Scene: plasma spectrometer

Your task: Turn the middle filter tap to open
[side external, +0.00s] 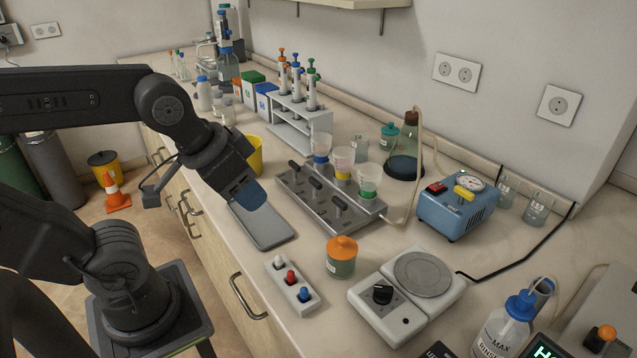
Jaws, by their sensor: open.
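The filter manifold (325,205) is a grey metal block on the bench with three black taps along its front. The middle tap (316,187) stands between the far tap (295,170) and the near tap (340,207). Behind the taps sit three funnels with blue (321,158), yellow (342,173) and green (366,187) bands. My gripper (249,194) points down with blue fingertips, to the left of the manifold and apart from the taps. It is open, with nothing seen in it; one finger mostly hides the other.
A grey flat tray (262,228) lies below my gripper. A yellow cup (255,155) stands behind it. An orange-lidded jar (341,257), a switch block (292,285) and a hotplate (408,290) stand in front. A blue pump (457,208) is at right, with a hose by the manifold.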

